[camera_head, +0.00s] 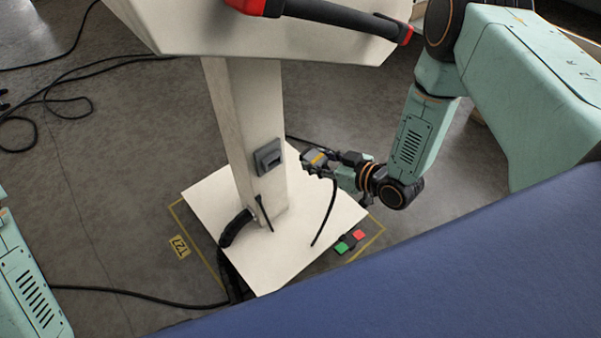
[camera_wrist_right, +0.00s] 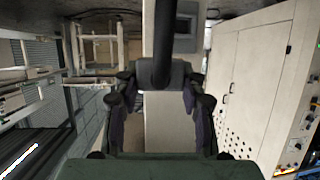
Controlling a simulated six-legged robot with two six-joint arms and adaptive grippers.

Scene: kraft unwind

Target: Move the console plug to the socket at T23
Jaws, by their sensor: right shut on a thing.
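The console plug (camera_head: 315,156) is a small grey block with a yellow mark, held just right of the pedestal's post. My right gripper (camera_head: 325,163) is shut on it. A black cable hangs from the plug towards the base plate. In the right wrist view, the plug (camera_wrist_right: 174,72) sits between the fingers, with its thick black cable running up in front of the post. A dark grey socket box (camera_head: 268,157) with a recess is on the post, left of the plug and apart from it. A yellow floor tag (camera_head: 180,246) is hard to read. My left gripper is out of view.
The pale post (camera_head: 232,110) stands on a white base plate (camera_head: 290,265) under a console top (camera_head: 180,30) with a black-and-red bar. A foot switch (camera_head: 350,241) with green and red pads lies right of the plate. Black cables cross the floor at left.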

